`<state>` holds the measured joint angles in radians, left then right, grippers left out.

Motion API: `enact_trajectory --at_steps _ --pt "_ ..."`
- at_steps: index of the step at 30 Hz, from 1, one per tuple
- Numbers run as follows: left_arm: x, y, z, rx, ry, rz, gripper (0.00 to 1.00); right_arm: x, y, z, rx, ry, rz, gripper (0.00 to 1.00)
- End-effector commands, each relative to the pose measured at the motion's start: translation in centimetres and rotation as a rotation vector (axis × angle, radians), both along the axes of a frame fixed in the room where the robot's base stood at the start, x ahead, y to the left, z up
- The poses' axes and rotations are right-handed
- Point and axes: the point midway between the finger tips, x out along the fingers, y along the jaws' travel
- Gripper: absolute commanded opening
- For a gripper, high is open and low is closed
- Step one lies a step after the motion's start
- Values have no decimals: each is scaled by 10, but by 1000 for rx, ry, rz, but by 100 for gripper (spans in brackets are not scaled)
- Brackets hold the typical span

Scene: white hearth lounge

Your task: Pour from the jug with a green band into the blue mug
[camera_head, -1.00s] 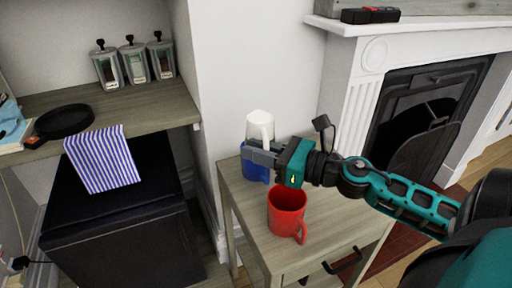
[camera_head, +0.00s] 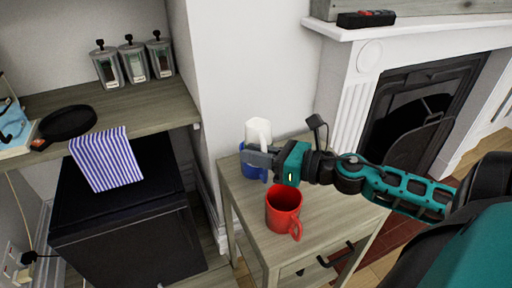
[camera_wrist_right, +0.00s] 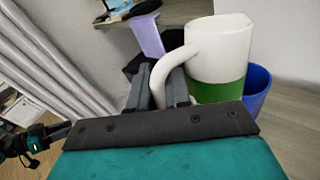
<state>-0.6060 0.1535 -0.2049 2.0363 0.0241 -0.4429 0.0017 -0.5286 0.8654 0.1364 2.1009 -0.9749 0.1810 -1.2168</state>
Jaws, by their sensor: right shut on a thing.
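The white jug (camera_head: 258,130) with a green band is in the air over the small wooden side table. Its green band (camera_wrist_right: 220,92) shows in the right wrist view but is hidden in the head view. My right gripper (camera_head: 258,158) is shut on the jug's handle (camera_wrist_right: 165,72). The blue mug (camera_head: 248,172) stands on the table's far left part, just below and partly behind the jug and gripper. Its rim also shows beside the jug in the right wrist view (camera_wrist_right: 258,88). I cannot tell whether anything flows. My left gripper is not in view.
A red mug (camera_head: 283,208) stands on the side table (camera_head: 322,210), in front of the blue mug. A wall rises behind the table. A shelf with jars (camera_head: 133,62) and a black pan (camera_head: 66,122) is at left, a fireplace (camera_head: 400,110) at right.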

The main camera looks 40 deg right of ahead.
Motion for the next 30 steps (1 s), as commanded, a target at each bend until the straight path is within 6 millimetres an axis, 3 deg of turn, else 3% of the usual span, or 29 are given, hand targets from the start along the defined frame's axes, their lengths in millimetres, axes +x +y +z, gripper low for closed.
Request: enact_trajectory --at_steps 30 --pt "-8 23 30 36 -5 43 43 -1 1 19 104 196 2 0"
